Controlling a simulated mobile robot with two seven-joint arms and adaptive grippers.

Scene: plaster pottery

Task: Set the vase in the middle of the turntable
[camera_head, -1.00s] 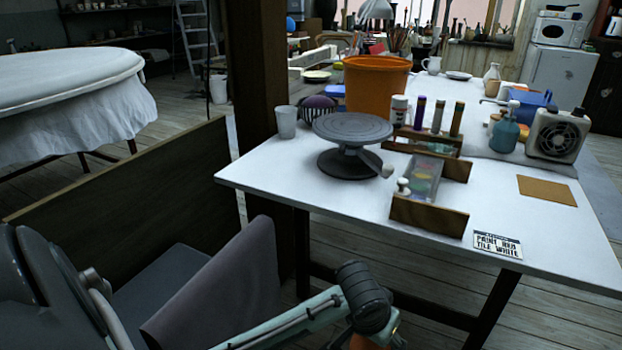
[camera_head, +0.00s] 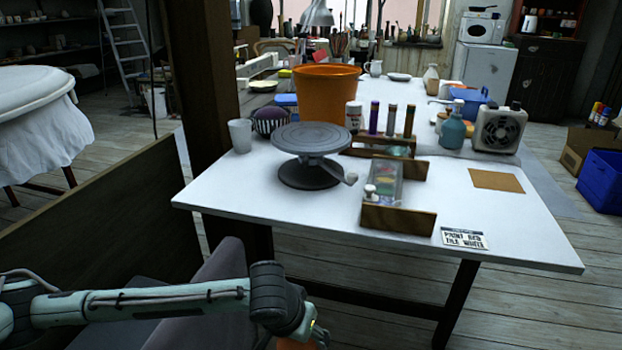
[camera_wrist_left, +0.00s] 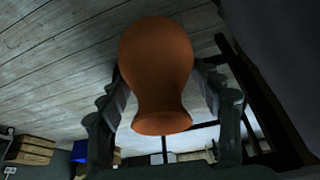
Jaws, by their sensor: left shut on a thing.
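The turntable (camera_head: 312,138) is a grey round disc on a dark foot, standing on the white table, and its top is bare. The vase (camera_wrist_left: 157,65) is orange-brown with a round body and a narrower neck flaring to a rim. My left gripper (camera_wrist_left: 165,92) is shut on it, one finger on each side. In the head view only a small orange part of the vase (camera_head: 296,344) shows at the bottom edge, below my left wrist. There the vase is in front of the table and lower than its top. My right gripper is not in view.
The white table (camera_head: 260,200) has its near edge facing me. Right of the turntable stands a wooden rack (camera_head: 398,218) with jars. A cup (camera_head: 240,135), striped purple object (camera_head: 270,121) and orange bucket (camera_head: 325,92) are close behind. A wooden panel (camera_head: 110,225) stands left.

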